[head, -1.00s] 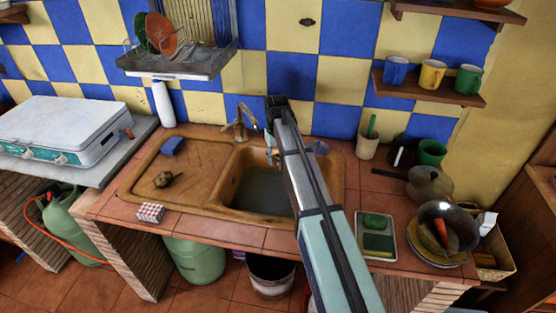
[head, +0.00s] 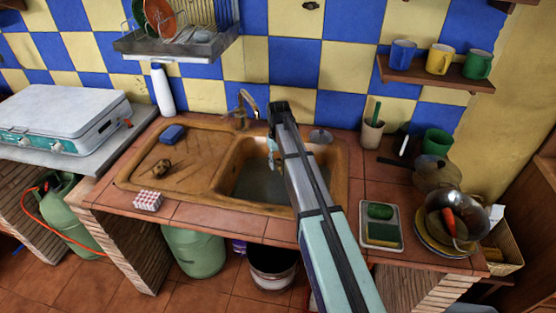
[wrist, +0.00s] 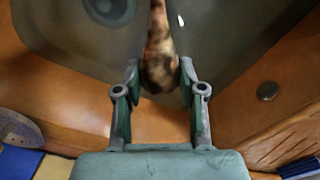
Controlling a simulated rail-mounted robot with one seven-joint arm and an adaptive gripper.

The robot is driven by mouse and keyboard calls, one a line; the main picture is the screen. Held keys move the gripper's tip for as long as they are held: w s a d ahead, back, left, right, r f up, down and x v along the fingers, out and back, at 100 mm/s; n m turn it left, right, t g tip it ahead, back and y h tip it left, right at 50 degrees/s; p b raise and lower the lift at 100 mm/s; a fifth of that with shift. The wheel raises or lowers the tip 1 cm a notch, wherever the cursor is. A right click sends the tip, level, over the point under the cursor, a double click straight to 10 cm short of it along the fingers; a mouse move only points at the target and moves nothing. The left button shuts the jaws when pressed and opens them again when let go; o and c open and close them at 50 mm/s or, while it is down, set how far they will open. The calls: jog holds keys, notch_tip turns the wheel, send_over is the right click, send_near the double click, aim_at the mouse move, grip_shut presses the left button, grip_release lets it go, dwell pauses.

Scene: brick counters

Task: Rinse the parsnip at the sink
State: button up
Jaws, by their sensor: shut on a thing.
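My gripper (head: 272,160) is over the basin of the brown sink (head: 205,168), to the right of and in front of the tap (head: 243,106). In the wrist view my gripper (wrist: 158,78) is shut on a mottled brown and cream parsnip (wrist: 160,52). The parsnip's rounded end is between the fingers, and the rest runs out of the top of the picture above the grey basin floor. In the head view the arm and fingers hide most of it. I cannot make out running water.
A brown lump (head: 161,168) and a blue sponge (head: 172,133) lie on the drainboard, left of the basin. A white bottle (head: 162,90) stands behind. A tray (head: 365,235), pan (head: 455,215) and cup of utensils (head: 372,135) are on the right.

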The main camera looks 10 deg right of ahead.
jog(key=shift+f+b, duration=3.55)
jog(key=shift+f, duration=2.55)
jog(key=shift+r+p, duration=5.95)
jog(key=shift+r, duration=3.7)
